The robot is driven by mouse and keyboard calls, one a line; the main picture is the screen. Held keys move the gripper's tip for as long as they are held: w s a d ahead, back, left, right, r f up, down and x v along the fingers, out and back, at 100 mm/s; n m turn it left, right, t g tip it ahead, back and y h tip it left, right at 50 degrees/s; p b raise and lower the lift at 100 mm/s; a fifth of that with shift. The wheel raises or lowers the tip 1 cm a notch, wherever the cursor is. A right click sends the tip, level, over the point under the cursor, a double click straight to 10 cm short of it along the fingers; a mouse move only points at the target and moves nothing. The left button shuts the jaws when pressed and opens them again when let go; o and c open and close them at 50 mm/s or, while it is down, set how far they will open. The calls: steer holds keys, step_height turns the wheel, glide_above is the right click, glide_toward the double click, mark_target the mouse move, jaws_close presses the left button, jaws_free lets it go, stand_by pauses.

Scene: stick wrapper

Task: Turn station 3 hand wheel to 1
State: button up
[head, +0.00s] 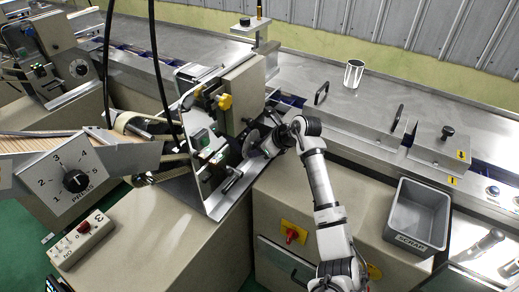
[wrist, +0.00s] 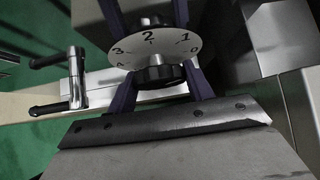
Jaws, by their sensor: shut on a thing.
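The hand wheel's pale dial (wrist: 128,44) is in the upper middle of the wrist view, with 2 at its top, 3 to the left and 1 to the right. A black knob (wrist: 160,74) stands in front of it. In the head view the wheel shows as a small grey disc (head: 250,142) on the side of the tilted station. My gripper (head: 267,147) is shut on the hand wheel, just right of that disc.
A metal plate (head: 222,196) and the station's housing (head: 240,92) stand close by my gripper. A silver clamp with black handles (wrist: 76,78) is left of the dial. A grey scrap bin (head: 417,213) and a red knob (head: 292,234) lie to the right.

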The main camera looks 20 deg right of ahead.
steer(key=m+g+y+b, duration=0.2)
steer(key=y, duration=0.1)
steer(key=shift+w, duration=0.1)
stand_by(0.3)
steer(key=shift+g+y, duration=0.3)
steer(key=shift+y, duration=0.1)
steer(key=o, duration=1)
steer(key=shift+c, duration=0.2)
steer(key=shift+d, duration=0.1)
steer(key=b+v, duration=0.5)
steer(key=v, duration=0.8)
steer(key=shift+s+d+r, duration=0.2)
steer(key=shift+r, duration=0.1)
